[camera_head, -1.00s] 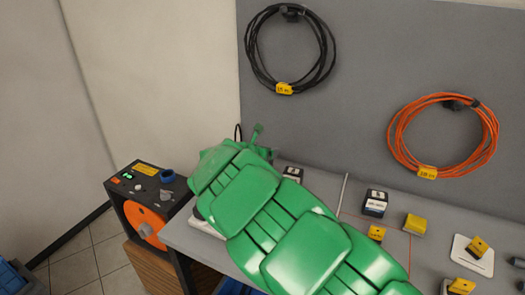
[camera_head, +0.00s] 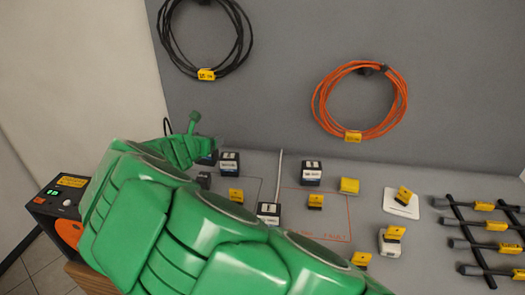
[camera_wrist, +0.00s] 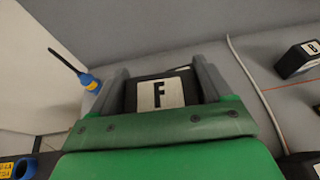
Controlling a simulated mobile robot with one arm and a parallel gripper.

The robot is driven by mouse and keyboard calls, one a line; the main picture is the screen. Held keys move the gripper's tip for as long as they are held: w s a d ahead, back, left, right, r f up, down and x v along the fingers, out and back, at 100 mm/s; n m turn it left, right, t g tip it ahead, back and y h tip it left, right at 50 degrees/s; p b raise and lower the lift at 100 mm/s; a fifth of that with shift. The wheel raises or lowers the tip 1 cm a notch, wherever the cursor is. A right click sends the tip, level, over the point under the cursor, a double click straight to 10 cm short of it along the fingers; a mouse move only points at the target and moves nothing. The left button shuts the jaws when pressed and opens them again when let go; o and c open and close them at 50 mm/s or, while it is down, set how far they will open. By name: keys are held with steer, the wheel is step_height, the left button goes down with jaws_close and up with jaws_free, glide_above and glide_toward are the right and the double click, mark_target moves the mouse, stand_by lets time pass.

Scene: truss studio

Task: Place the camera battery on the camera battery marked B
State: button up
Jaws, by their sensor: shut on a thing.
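My gripper (camera_wrist: 163,88) is shut on a dark camera battery (camera_wrist: 160,93) with a white label marked F, which sits between its two fingers in the wrist view. In the head view my green arm reaches to the back left, and the dark battery (camera_head: 207,158) shows partly at its end. The camera battery marked B (camera_wrist: 300,58) is at the right of the wrist view, apart from my gripper. A dark battery with a white label (camera_head: 310,173), likely the same one, stands by the red outline in the head view; its letter is too small to read there.
Other dark batteries stand near my arm (camera_head: 229,163) and by the pale rod (camera_head: 268,211). A yellow block (camera_head: 349,185), a white pad (camera_head: 401,203) and black rods (camera_head: 477,225) lie to the right. A grey wall (camera_head: 290,70) with hanging cables closes off the back.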

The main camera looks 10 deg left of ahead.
steer(key=s+d+r+m+g+h, duration=0.1)
steer(key=d+r+m+g+h, duration=0.25)
steer(key=d, duration=0.85)
steer(key=s+d+r+m+g+h, duration=0.2)
steer(key=d+m+h, duration=0.25)
steer(key=d, duration=0.85)
steer(key=s+d+r+m+g+h, duration=0.1)
steer(key=d+r+m+g+h, duration=0.25)
steer(key=d, duration=0.85)
steer(key=m+t, duration=0.1)
glide_above(316, 164)
steer(key=shift+f, duration=7)
steer(key=shift+f, duration=0.15)
steer(key=o, duration=1.4)
